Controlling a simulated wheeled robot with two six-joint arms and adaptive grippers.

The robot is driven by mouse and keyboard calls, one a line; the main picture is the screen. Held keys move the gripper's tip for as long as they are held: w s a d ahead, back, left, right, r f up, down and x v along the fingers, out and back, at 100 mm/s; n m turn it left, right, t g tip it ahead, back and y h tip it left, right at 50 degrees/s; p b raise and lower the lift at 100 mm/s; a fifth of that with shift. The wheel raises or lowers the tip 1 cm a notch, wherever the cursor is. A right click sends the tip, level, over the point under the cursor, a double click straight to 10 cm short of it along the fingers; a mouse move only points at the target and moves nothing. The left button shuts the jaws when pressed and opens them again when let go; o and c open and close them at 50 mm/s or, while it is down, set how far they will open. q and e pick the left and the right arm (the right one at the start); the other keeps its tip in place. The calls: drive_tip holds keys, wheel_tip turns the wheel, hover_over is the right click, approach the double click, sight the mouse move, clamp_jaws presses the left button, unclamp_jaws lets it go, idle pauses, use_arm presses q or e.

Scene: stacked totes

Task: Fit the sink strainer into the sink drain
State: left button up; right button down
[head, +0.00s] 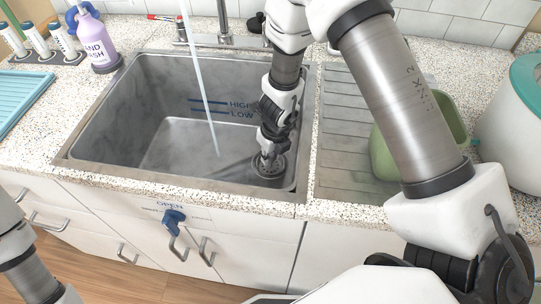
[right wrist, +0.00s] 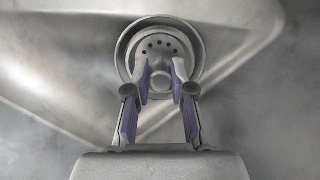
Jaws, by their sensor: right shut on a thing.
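The sink strainer (right wrist: 160,46) is a round metal disc with small holes and a central knob. In the right wrist view it sits within the ring of the sink drain (right wrist: 126,46), a little off centre; I cannot tell whether it is fully seated. My right gripper (right wrist: 160,84) is shut on the strainer's knob. In the head view my right gripper (head: 266,156) reaches down into the sink to the drain (head: 268,176) at the front right of the basin, and the arm partly hides it. My left gripper is out of view; only part of my left arm shows at the lower left.
The grey sink (head: 150,75) has walls around the gripper, with the right wall close. Water (head: 203,90) runs from the tap left of my right arm. A soap bottle (head: 97,42) stands at the back left. A green tub (head: 384,158) is on the right drainboard.

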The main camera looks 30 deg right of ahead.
sight(274, 167)
drive_tip(key=shift+f, duration=0.3)
drive_tip(key=c, duration=1)
unclamp_jaws()
drive_tip(key=shift+r, duration=0.1)
wheel_tip(274, 167, up, 12)
drive_tip(key=s+p, duration=0.1)
drive_tip(key=p, duration=0.8)
drive_tip(key=shift+s+d+r, duration=0.15)
drive_tip(key=shift+s, duration=0.25)
